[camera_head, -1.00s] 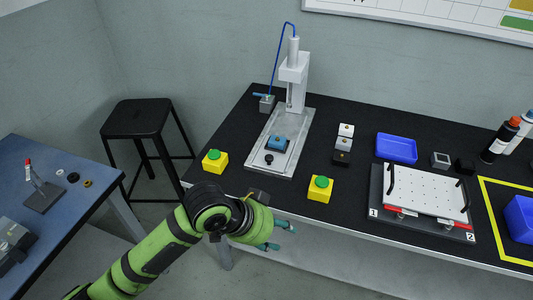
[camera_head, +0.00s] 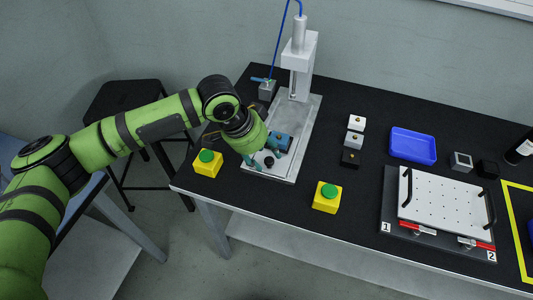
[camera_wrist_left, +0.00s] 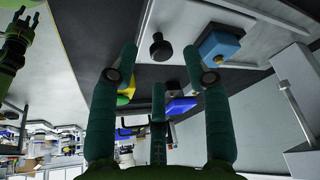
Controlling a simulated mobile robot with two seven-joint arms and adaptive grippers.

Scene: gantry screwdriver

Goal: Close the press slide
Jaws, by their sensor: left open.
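The press (camera_head: 300,60) stands at the back of the black table, its head above a grey metal base (camera_head: 298,108). The slide's blue block (camera_head: 284,136) sits toward the front of that base, in front of the press head and not under it. The black knob (camera_head: 268,163) is at the slide's front end. My left gripper (camera_head: 264,163) is open over the front of the base, its fingers near the knob. In the left wrist view the knob (camera_wrist_left: 160,47) shows ahead between the open fingers, with the blue block (camera_wrist_left: 219,47) beside it.
Yellow boxes with green buttons stand left (camera_head: 207,163) and right (camera_head: 326,197) of the base. Small blocks (camera_head: 354,140), a blue tray (camera_head: 413,146) and a white perforated plate (camera_head: 445,203) lie right. A green arm part (camera_wrist_left: 14,45), perhaps mine, shows in the wrist view.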

